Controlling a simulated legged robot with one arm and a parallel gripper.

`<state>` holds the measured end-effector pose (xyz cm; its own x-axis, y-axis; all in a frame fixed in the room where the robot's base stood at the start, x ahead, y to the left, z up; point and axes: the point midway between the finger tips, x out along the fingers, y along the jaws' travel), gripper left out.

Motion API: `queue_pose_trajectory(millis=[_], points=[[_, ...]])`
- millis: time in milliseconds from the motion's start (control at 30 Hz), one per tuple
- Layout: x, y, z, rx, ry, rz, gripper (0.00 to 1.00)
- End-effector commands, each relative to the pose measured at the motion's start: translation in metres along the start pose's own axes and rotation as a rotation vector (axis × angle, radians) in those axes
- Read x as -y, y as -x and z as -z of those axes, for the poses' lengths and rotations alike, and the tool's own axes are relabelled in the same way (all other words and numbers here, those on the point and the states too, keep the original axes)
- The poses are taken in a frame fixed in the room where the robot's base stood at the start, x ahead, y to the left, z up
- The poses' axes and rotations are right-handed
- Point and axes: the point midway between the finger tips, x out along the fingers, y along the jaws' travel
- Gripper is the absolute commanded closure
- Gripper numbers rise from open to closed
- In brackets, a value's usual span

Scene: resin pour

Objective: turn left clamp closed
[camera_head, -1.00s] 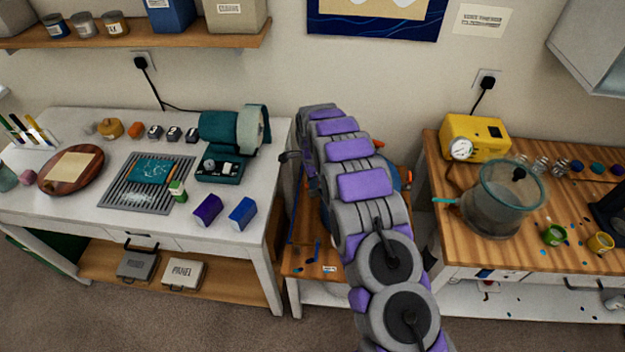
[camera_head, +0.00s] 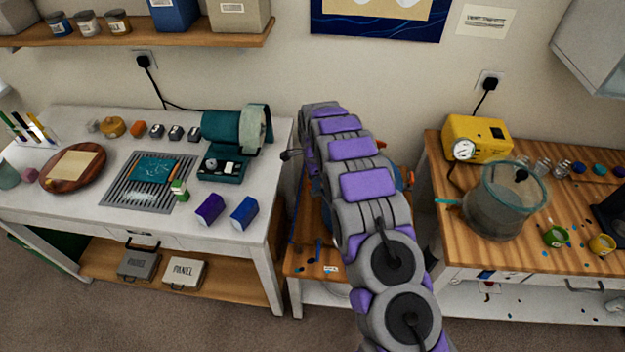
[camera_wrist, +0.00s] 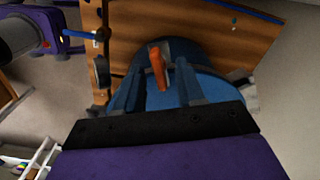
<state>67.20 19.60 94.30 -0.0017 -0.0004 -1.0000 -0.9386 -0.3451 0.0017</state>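In the wrist view, a blue round vessel (camera_wrist: 212,88) sits on the wooden table. An orange handle (camera_wrist: 158,68) stands up at it, and I cannot tell whether this is the left clamp. My gripper (camera_wrist: 161,72) is open, with one finger on each side of the orange handle and a gap to each. In the head view my arm hides my gripper and most of the vessel. Only the vessel's blue edge (camera_head: 398,180) and a bit of orange (camera_head: 410,178) show right of the arm.
A white bench (camera_head: 90,215) stands left in the head view. A wooden bench (camera_head: 455,250) on the right carries a yellow pump (camera_head: 477,138) and a clear chamber (camera_head: 500,215).

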Motion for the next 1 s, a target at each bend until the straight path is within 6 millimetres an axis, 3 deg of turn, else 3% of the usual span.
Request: queue_pose_trajectory(millis=[700,1000], points=[[0.003,0.144,-0.004,-0.003,0.001,0.003,0.62],[0.003,0.166,-0.004,-0.003,0.001,-0.001,0.62]])
